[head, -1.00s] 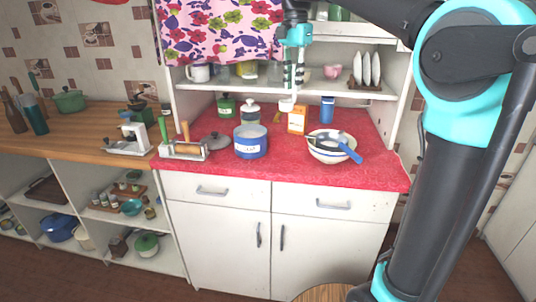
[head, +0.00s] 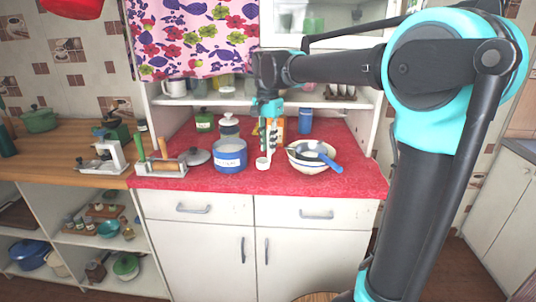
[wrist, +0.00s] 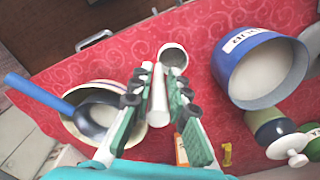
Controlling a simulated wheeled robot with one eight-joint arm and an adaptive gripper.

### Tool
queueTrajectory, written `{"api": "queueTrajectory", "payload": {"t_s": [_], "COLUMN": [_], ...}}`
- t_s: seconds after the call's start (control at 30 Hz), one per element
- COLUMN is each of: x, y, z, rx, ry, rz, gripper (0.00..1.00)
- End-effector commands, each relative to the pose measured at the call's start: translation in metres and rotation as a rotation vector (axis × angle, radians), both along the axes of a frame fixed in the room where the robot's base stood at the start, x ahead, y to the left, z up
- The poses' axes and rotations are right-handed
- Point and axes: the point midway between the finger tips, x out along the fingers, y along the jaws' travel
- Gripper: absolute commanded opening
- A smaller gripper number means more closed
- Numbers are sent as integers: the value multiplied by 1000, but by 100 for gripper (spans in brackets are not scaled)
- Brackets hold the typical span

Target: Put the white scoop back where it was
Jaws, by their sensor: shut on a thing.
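My gripper (head: 268,138) is shut on the white scoop (head: 262,163), which hangs cup-down above the red counter. In the wrist view the scoop's pale handle (wrist: 158,95) lies between the fingers, and its round cup (wrist: 173,56) shows beyond the fingertips. The blue pot (head: 230,156), with a white label and pale contents, stands just left of the scoop; it also shows in the wrist view (wrist: 262,88). The white bowl (head: 298,158) with a blue ladle (head: 331,165) stands to the right. I cannot tell whether the cup touches the counter.
The red oilcloth (head: 268,184) is bare in front of the pot and bowl. An orange box (head: 278,124) stands behind my gripper, with a blue canister (head: 305,121) to its right. A grey lid (head: 197,157) and a rack with a rolling pin (head: 162,166) are at left.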

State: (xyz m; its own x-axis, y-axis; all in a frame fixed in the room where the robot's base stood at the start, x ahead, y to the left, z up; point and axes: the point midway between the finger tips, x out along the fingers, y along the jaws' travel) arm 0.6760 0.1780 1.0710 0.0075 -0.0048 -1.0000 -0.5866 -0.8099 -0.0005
Motion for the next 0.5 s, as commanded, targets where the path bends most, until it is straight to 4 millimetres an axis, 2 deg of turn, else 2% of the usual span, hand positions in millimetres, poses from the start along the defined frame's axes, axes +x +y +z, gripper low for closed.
{"api": "queueTrajectory", "payload": {"t_s": [0.27,0.5], "x": [0,0], "y": [0,0], "z": [-33,-36], "rx": [0,0], "ry": [0,0], "rz": [0,0], "gripper": [0,0]}}
